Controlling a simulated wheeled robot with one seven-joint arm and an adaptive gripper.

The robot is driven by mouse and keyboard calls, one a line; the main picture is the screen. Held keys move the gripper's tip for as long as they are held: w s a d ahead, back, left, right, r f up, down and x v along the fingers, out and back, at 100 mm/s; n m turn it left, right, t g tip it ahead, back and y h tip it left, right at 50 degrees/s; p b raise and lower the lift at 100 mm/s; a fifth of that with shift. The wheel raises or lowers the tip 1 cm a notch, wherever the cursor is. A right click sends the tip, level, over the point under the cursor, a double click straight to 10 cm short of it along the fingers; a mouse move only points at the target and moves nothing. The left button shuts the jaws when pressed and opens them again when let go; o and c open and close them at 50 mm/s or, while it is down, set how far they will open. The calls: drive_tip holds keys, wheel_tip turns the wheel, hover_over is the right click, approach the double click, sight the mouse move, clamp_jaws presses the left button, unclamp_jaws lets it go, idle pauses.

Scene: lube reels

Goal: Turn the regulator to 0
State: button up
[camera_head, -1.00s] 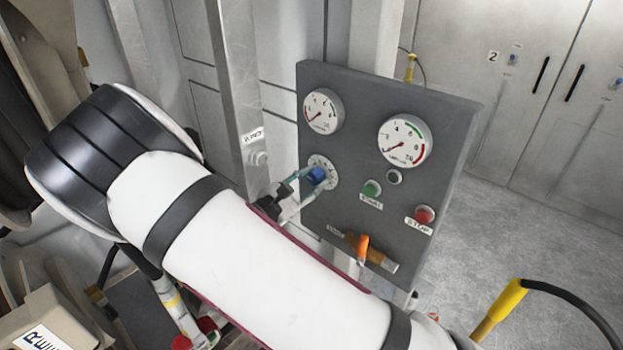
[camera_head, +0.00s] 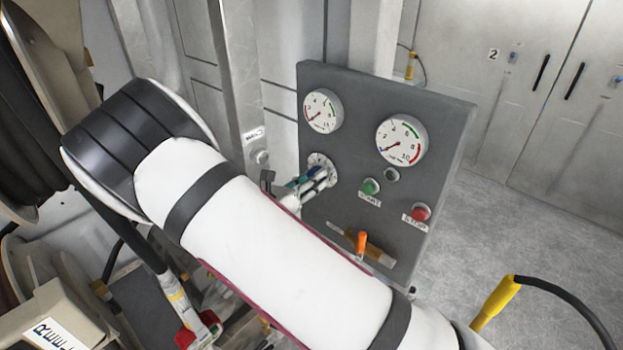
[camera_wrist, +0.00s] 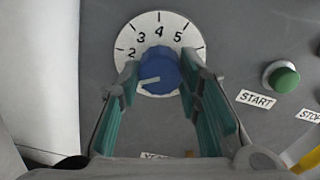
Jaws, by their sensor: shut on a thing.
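The regulator is a blue knob (camera_wrist: 158,72) on a round white dial (camera_wrist: 195,42) with black numbers. In the wrist view, 2, 3, 4 and 5 can be read along the dial's top. The knob's white mark points left and slightly down, below the 2. The dial's lower part is hidden by the knob and fingers. My gripper (camera_wrist: 160,78) is shut on the knob, one teal-padded finger on each side. In the head view, my gripper (camera_head: 312,181) reaches the dial (camera_head: 320,160) from the lower left and mostly covers the knob.
The grey panel (camera_head: 440,120) also bears two gauges (camera_head: 322,111) (camera_head: 403,139), a green START button (camera_head: 371,187), a red STOP button (camera_head: 420,212) and an orange lever (camera_head: 361,242) below. A metal post stands left of the panel. Open floor lies to the right.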

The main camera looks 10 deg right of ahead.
drive_tip(key=shift+f+n, duration=0.1)
drive_tip(key=shift+n, duration=0.4)
drive_tip(key=o, duration=1.1)
drive_tip(key=shift+o, duration=0.2)
drive_tip(key=v, duration=1.2)
